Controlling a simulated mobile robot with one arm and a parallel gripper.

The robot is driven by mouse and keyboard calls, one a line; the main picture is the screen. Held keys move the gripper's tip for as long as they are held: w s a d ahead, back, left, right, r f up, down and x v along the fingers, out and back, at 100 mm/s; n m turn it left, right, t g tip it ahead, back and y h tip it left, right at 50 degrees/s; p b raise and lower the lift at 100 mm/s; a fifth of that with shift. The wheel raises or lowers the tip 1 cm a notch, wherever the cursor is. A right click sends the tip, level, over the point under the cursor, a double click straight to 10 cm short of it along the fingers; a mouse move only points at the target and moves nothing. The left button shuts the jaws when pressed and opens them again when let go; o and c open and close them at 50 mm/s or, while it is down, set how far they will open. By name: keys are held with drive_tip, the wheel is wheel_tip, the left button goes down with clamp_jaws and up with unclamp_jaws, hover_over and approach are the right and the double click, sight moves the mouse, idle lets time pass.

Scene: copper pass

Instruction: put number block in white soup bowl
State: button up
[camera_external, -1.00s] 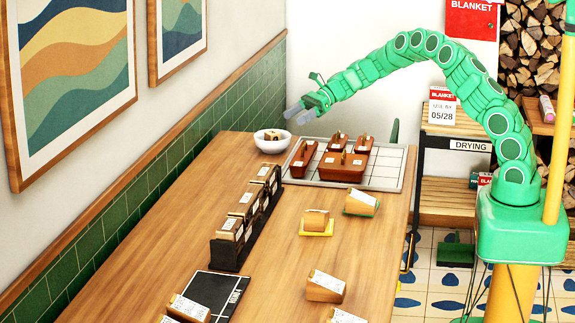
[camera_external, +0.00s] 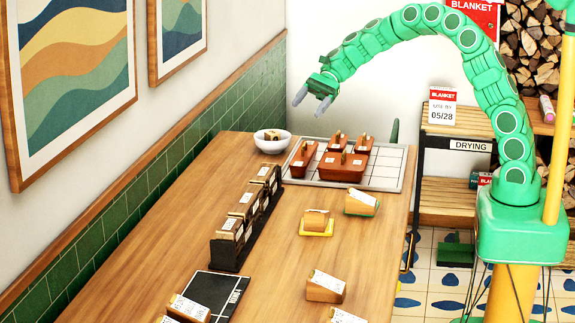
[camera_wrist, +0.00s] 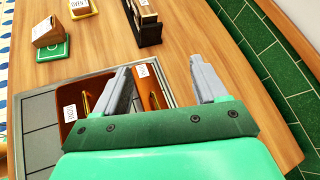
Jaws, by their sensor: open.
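The white soup bowl (camera_external: 272,142) stands at the far left corner of the wooden table. A small wooden block (camera_external: 272,135) with pale and dark parts lies inside it; I cannot read any number on it. My gripper (camera_external: 312,105) is open and empty, in the air above and to the right of the bowl, fingers pointing down and left. In the wrist view my gripper (camera_wrist: 165,85) shows two grey fingers spread wide with nothing between them. The bowl is not visible in the wrist view.
A gridded tray (camera_external: 386,172) with several brown boxes lies right of the bowl. A black rack (camera_external: 232,252) of labelled blocks runs along the table's left side. Blocks sit on a yellow mat (camera_external: 316,233) and a green mat (camera_external: 358,212). A tiled wall (camera_external: 170,150) borders the left.

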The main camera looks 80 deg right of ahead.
drive_tip(key=s+a+r+n+g+h, duration=0.25)
drive_tip(key=s+a+n, duration=0.25)
drive_tip(key=s+a, duration=0.45)
drive_tip(key=s+a+r+n+g+h, duration=0.1)
drive_tip(key=s+a+r+n+g, duration=0.35)
drive_tip(key=s, duration=0.85)
drive_tip(key=s+d+f+n+h, duration=0.2)
drive_tip(key=s+n, duration=0.3)
drive_tip(key=s, duration=0.8)
drive_tip(key=s+d+f+n+h, duration=0.3)
drive_tip(key=s+d+n+h, duration=0.1)
drive_tip(key=s, duration=0.9)
drive_tip(key=shift+s+f+n+h, duration=0.2)
drive_tip(key=shift+n+h, duration=0.15)
drive_tip(key=shift+h, duration=0.4)
drive_tip(key=shift+a, duration=0.1)
